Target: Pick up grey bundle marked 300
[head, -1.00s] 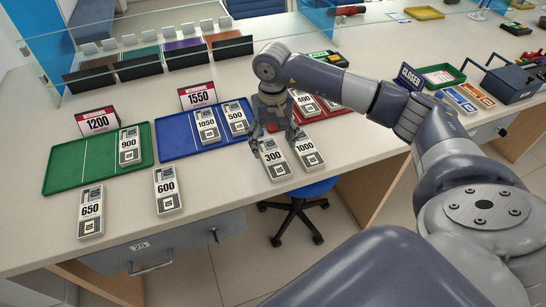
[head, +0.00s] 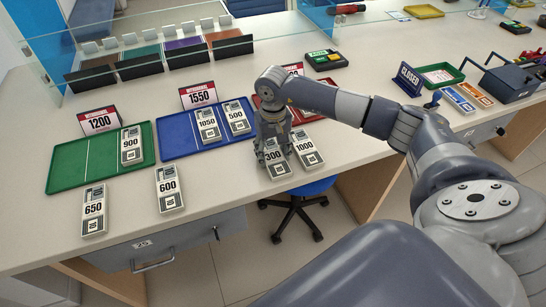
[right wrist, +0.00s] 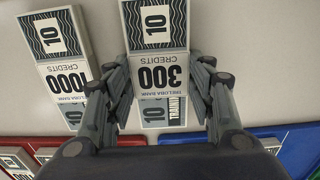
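The grey bundle marked 300 (head: 276,166) lies on the counter near its front edge, just left of the grey bundle marked 1000 (head: 309,155). My right gripper (head: 274,150) is low over the far end of the 300 bundle. In the right wrist view the 300 bundle (right wrist: 160,72) lies between the two fingers of this gripper (right wrist: 163,72). The fingers stand at its two sides, with a narrow gap showing on the right side; the left finger is very close to it. The 1000 bundle (right wrist: 62,75) is just beside the left finger. My left gripper is not in view.
Bundles marked 600 (head: 169,190) and 650 (head: 94,211) lie on the counter to the left. A green tray (head: 68,166), a blue tray (head: 178,135) and a partly hidden red tray (head: 320,112) stand behind. A glass screen runs along the back left.

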